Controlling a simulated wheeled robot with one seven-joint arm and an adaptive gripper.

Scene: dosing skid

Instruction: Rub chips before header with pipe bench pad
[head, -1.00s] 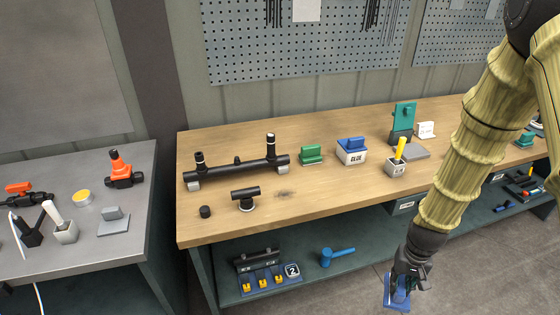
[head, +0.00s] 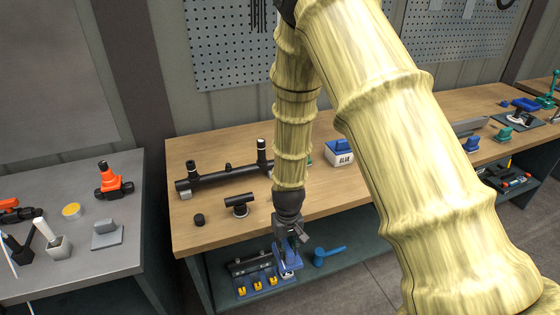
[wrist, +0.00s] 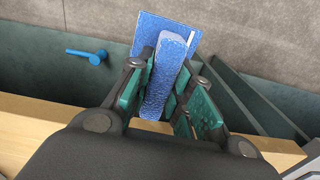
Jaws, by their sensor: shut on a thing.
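My gripper (head: 290,238) is shut on the handle of a blue pad (head: 288,259), in front of the bench's front edge. In the wrist view the pad (wrist: 188,33) shows as a flat blue plate with a long grip between the fingers (wrist: 160,100). The black pipe header (head: 225,176) lies on the wooden bench, behind and left of my gripper, with two upright stubs. The chips do not show clearly now; my arm covers part of the bench top in front of the header's right end.
A black tee fitting (head: 240,203) and a small black cap (head: 199,220) stand in front of the header. The bench's front left corner is clear.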

